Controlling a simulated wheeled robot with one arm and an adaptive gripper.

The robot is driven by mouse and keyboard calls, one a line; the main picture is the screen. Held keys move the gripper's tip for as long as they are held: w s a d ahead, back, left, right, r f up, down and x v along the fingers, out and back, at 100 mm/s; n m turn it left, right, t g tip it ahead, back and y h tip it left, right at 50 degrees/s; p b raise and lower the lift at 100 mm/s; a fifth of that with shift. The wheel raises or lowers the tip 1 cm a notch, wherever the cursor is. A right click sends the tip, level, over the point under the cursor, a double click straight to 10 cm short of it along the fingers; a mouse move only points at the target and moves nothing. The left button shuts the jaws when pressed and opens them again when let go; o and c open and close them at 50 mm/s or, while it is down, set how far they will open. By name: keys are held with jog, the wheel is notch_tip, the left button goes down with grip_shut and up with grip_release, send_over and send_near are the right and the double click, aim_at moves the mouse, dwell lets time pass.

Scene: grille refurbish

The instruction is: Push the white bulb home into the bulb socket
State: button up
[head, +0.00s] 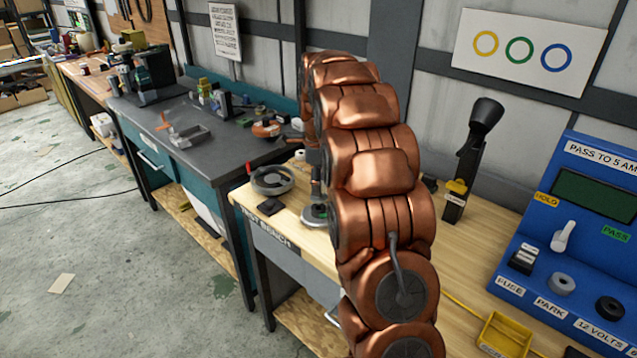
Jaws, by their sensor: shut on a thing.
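My copper arm rises through the middle of the head view and bends over at the top. My gripper (316,188) hangs pointing down on its far side, partly hidden by the arm. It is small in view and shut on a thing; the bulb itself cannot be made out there. Just below it, a round grey metal base (312,216) sits on the wooden test bench (245,196), probably with the bulb socket. Whether the bulb touches the socket, and how deep it sits, cannot be seen.
A grey round dish (270,180) and a small black block (270,207) lie left of the gripper. A black lamp-like stand (472,160) is to the right. The blue tester (575,240) and a yellow tray (504,337) occupy the right side.

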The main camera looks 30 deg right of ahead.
jog(key=shift+f+b, duration=0.65)
jog(key=shift+f, duration=0.9)
jog(key=o, duration=0.7)
jog(key=shift+r, duration=0.1)
notch_tip(320, 180, up, 12)
jog(key=shift+f, duration=0.1)
dwell(0.4)
dwell(0.9)
